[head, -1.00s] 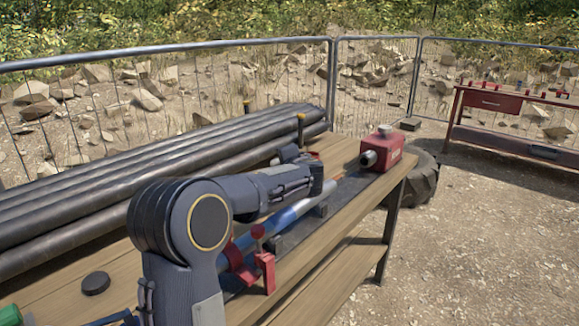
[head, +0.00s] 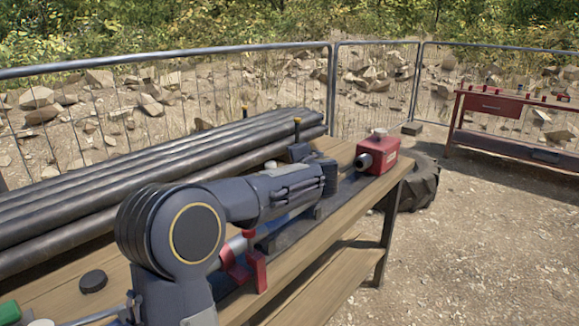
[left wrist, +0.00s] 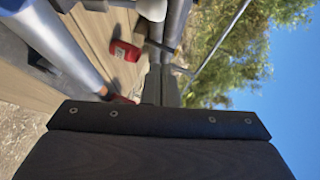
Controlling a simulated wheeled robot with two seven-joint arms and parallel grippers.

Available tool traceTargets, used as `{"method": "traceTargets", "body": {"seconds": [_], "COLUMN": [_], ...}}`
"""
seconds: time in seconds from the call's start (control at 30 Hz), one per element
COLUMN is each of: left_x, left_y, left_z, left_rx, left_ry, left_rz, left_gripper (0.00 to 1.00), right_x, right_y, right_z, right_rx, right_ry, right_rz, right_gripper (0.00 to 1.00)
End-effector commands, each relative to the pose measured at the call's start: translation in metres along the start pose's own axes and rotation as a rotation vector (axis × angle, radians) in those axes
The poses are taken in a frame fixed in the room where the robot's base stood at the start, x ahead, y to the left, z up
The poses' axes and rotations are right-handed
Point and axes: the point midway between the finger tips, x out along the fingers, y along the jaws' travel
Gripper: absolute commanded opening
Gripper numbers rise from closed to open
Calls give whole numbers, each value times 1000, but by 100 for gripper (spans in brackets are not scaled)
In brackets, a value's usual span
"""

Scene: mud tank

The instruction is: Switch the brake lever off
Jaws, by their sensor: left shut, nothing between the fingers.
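My left arm reaches across the workbench in the head view, and its forearm hides part of the bench top. My left gripper shows in the left wrist view as a dark block with screws (left wrist: 160,120); it is shut with nothing in it. A red box (head: 378,157) with a pale cap and a round dark port stands at the bench's far end. It also shows in the left wrist view (left wrist: 125,50), apart from my gripper. A red clamp-like bracket (head: 257,270) sits at the bench's front edge, below my forearm. I cannot tell which part is the brake lever. My right gripper is not in view.
Several long dark pipes (head: 100,212) lie along the back of the bench. A black disc (head: 93,281) and a green object (head: 9,312) lie at the near left. A tyre (head: 424,182) stands beyond the bench. A red table (head: 515,110) stands far right; gravel between is clear.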

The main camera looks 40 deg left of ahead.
Motion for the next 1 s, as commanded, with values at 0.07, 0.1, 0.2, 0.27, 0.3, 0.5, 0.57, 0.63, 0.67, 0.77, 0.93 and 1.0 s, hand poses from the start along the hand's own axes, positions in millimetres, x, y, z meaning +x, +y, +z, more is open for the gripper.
{"method": "traceTargets", "body": {"seconds": [0.07,0.1,0.2,0.27,0.3,0.5,0.57,0.63,0.67,0.77,0.93,1.0], "left_x": [-19,-28,-46,-55,-59,-70,-71,-71,-70,-70,-70,-70], "left_y": [-1,-2,-2,-4,-4,-4,-4,-4,-4,-4,-4,-4], "left_z": [1,1,0,0,0,1,1,1,1,0,0,0], "left_rx": [-3,-3,-2,-3,-2,-1,-1,-1,-1,-1,-1,-1], "left_ry": [1,0,2,1,0,-2,-2,-2,-2,-2,-1,-1], "left_rz": [-1,0,1,1,1,1,1,1,1,1,1,1], "left_gripper": [0,0,0,0,0,0,0,0,0,0,0,0], "right_x": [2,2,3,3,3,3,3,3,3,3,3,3], "right_y": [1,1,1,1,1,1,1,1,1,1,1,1], "right_z": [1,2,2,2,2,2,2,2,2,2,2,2], "right_rx": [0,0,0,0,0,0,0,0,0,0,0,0], "right_ry": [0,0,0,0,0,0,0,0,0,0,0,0], "right_rz": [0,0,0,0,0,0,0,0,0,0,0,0], "right_gripper": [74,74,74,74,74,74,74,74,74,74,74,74]}}
